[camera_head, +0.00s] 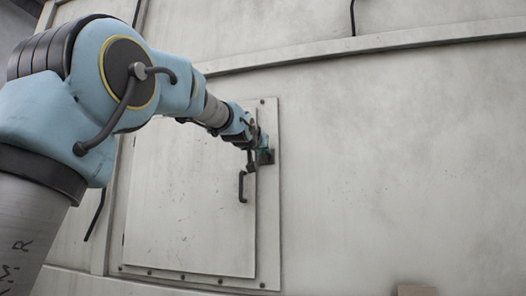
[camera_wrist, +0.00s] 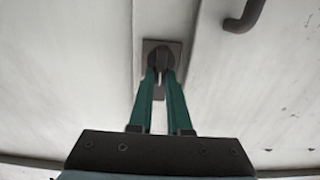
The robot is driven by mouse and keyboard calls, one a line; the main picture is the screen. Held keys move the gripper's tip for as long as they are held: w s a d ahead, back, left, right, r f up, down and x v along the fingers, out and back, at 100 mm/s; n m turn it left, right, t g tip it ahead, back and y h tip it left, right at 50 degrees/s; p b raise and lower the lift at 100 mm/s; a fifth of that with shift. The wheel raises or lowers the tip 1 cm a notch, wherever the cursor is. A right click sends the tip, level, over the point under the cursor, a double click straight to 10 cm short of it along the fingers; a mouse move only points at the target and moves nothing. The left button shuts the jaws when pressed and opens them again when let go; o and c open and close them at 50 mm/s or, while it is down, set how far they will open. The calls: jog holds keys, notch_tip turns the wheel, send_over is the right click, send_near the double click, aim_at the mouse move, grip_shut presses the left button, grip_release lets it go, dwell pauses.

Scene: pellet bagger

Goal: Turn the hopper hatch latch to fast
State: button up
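The hatch latch shows in the wrist view as a dark square plate (camera_wrist: 176,48) with a dark handle (camera_wrist: 159,92) pointing down the picture. My gripper (camera_wrist: 160,76) has two green fingers, one on each side of this handle. The gap is narrow and the handle fills it near the tips, so the gripper looks shut on it. In the head view my gripper (camera_head: 263,143) is at the latch plate (camera_head: 268,157) by the right edge of the pale hatch door (camera_head: 185,215). The fingers and wrist hide much of the latch there.
A dark pull handle (camera_head: 242,187) sticks out of the door just below and left of the latch; it also shows in the wrist view (camera_wrist: 244,18). A ledge (camera_head: 400,42) runs above the hatch. The wall to the right is clear. A small brown block (camera_head: 417,290) shows at the bottom.

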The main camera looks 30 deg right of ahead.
grip_shut()
jog(key=shift+f+n, duration=0.1)
jog(key=shift+n, duration=0.3)
jog(key=shift+w+a+f+n+p, duration=0.15)
jog(key=shift+f+n, duration=0.05)
jog(key=shift+n, duration=2.65)
jog(key=shift+w+a+f+n+p, duration=0.1)
jog(key=shift+w+a+f+n, duration=0.1)
jog(key=shift+n, duration=2.7)
jog(key=shift+w+a+f+n+p, duration=0.1)
jog(key=shift+a+f+n+p, duration=0.05)
jog(key=shift+n, duration=2.7)
jog(key=o, duration=0.5)
grip_release()
jog(key=shift+o, duration=0.2)
